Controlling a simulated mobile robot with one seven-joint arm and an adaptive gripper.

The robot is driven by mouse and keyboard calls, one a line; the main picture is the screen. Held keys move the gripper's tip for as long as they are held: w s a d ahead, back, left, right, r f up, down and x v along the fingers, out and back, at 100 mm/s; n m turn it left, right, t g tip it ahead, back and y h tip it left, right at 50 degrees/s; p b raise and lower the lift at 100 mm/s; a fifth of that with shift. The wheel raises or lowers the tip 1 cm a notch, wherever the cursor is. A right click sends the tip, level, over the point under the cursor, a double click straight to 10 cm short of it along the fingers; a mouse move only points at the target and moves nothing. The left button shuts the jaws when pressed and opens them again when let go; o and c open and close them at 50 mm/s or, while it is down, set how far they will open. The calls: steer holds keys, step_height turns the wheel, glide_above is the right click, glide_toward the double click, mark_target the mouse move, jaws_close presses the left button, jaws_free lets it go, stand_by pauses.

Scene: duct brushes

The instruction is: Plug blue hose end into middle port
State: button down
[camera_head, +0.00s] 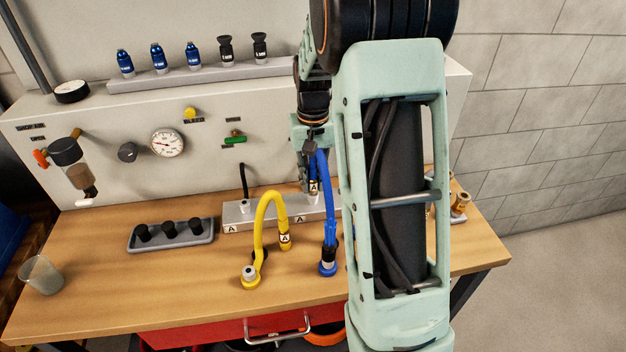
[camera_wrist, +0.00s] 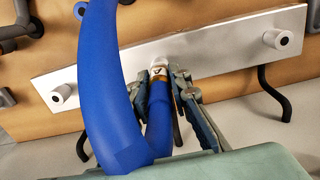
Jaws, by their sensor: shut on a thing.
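The blue hose (camera_head: 329,215) rises from a blue-and-black base fitting on the bench and arches up to my gripper (camera_head: 309,184). In the head view my arm hides the bar's right part.
A grey tray (camera_head: 142,244) with black caps and a clear cup (camera_head: 41,275) stand further left. The panel with a gauge (camera_head: 167,142) rises behind.

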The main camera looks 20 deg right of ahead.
steer(key=shift+f, duration=0.4)
steer(key=c, duration=1.7)
jaws_free()
step_height(320, 180, up, 12)
steer(key=shift+r, duration=0.1)
